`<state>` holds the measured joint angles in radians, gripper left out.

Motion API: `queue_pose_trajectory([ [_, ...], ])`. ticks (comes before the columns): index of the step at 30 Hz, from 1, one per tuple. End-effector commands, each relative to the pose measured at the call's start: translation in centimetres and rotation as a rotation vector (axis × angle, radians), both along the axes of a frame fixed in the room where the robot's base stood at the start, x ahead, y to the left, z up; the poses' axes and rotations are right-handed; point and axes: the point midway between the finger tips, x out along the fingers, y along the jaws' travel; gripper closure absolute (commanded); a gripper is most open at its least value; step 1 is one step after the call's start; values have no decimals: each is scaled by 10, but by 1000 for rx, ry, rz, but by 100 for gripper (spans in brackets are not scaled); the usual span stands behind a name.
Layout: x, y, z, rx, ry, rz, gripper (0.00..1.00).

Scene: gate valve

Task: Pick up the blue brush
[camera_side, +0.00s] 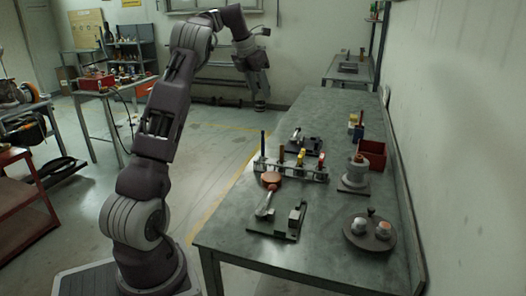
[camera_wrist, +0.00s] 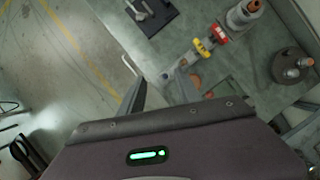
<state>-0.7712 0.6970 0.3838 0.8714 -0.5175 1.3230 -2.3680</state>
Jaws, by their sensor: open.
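A small upright blue item (camera_side: 359,132), likely the blue brush, stands at the back right of the metal table, beside a red bin. It is small in the side view, so its shape is unclear, and I cannot make it out in the wrist view. My gripper (camera_side: 261,104) is open and empty, raised to the left of the table and well apart from the blue item. Its fingers (camera_wrist: 156,92) show in the wrist view with nothing between them.
The red bin (camera_side: 399,162) stands near the wall. A grey cylinder with an orange top (camera_side: 356,171), a rack with yellow and red handles (camera_side: 291,170), a round base with knobs (camera_side: 369,233) and a dark plate fixture (camera_side: 282,222) stand on the table. The front left tabletop is bare.

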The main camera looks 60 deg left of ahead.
Motion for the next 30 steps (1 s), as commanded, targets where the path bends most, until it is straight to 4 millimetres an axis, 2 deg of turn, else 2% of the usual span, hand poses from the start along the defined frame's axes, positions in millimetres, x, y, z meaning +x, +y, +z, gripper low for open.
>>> queue_pose_trajectory([
  [5, -2, -2, -41, -5, 6, -1, 60],
  [13, -1, -2, -127, -3, 5, -3, 60],
  [20, 8, 1, -159, 1, 3, -5, 60],
  [25, 19, 2, -190, 0, 4, -5, 60],
  [30, 24, 4, -202, 3, 3, -4, 60],
])
